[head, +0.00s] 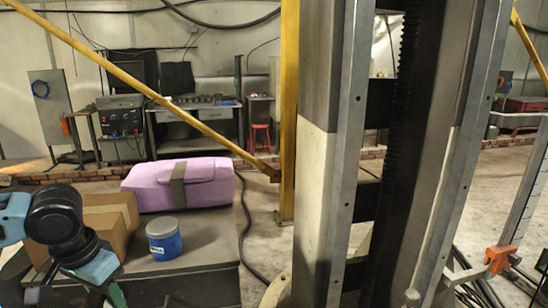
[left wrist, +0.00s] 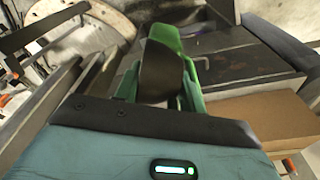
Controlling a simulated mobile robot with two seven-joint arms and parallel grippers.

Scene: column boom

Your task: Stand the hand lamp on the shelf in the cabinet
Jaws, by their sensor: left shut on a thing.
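The hand lamp (left wrist: 163,40), a bright green body with a black rounded part (left wrist: 161,72), is in the left wrist view. My left gripper (left wrist: 160,88) is shut on it, with a teal finger on either side of the black part. In the head view my left arm comes in at the lower left, and its gripper runs down to the bottom edge, mostly out of the picture; the lamp cannot be made out clearly there. I cannot identify the cabinet or its shelf in either view. My right gripper is not in view.
A dark grey bench or chest (head: 212,245) holds a pink strapped bundle (head: 180,184), a cardboard box (head: 106,218) and a blue can (head: 164,240). The box also shows in the left wrist view (left wrist: 258,122). A yellow post (head: 289,120) and a yellow diagonal bar (head: 150,92) stand behind.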

